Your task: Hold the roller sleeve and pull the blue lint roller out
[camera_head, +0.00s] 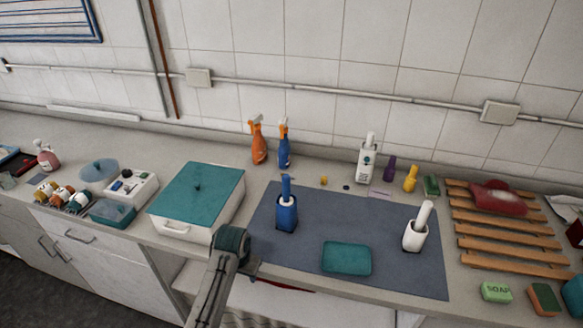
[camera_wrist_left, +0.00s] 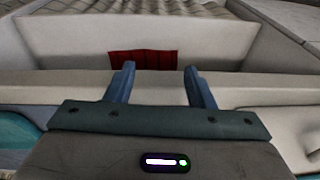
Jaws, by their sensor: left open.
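The blue lint roller (camera_head: 286,187) stands upright with its lower part inside a blue sleeve (camera_head: 287,215) on the grey mat. The part inside the sleeve is hidden. A white roller (camera_head: 424,213) leans in a white sleeve (camera_head: 414,238) at the right of the mat. My left gripper (camera_head: 240,254) is left of and nearer than the blue sleeve, apart from it, by the mat's front left edge. In the left wrist view its two fingers (camera_wrist_left: 157,76) are spread with nothing between them. Neither roller shows in that view. My right gripper is not in view.
A teal tray (camera_head: 346,258) lies on the grey mat (camera_head: 340,220) between the sleeves. A teal-lidded white box (camera_head: 184,226) stands to the left. Spray bottles (camera_head: 284,149) stand behind. A wooden rack (camera_head: 500,235) is at right. A red patch (camera_wrist_left: 143,59) shows beyond the fingers.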

